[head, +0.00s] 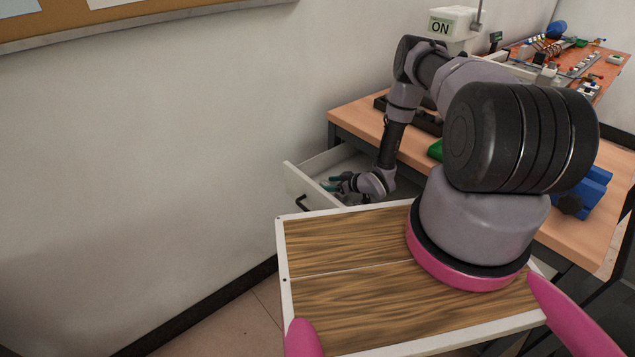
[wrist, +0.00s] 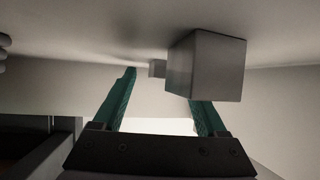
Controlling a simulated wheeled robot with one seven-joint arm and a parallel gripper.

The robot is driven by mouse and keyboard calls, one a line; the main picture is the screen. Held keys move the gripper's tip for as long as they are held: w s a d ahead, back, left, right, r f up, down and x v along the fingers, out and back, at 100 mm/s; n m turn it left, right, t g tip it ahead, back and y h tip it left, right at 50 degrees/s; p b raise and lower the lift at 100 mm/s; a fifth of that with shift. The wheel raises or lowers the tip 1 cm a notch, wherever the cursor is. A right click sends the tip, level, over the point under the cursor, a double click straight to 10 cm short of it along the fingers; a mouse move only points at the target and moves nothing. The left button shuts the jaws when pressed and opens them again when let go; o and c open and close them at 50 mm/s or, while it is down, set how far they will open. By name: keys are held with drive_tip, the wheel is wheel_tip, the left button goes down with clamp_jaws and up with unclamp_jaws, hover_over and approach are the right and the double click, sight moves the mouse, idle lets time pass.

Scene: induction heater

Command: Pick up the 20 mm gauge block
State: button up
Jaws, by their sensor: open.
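My gripper (head: 333,184) is in the open drawer in the head view, low over its inside. In the wrist view my gripper (wrist: 165,86) has its two teal fingers apart with nothing held between them. A larger grey block (wrist: 205,65) stands close to the camera and covers the tip of the right-hand finger. A smaller grey block (wrist: 157,68) shows farther off, in the gap between the fingers. I see no size marks, so I cannot tell which is the 20 mm gauge block. Neither block can be made out in the head view.
The white drawer (head: 297,188) is pulled out from the wooden workbench (head: 352,117), and its walls stand close around my gripper. Rounded grey things (wrist: 3,45) show at the left edge of the wrist view. A blue item (head: 590,190) stands on the bench at right.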

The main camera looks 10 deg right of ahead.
drive_tip(key=shift+a, duration=0.1)
drive_tip(key=shift+w, duration=0.1)
clamp_jaws()
drive_tip(key=shift+r, duration=0.15)
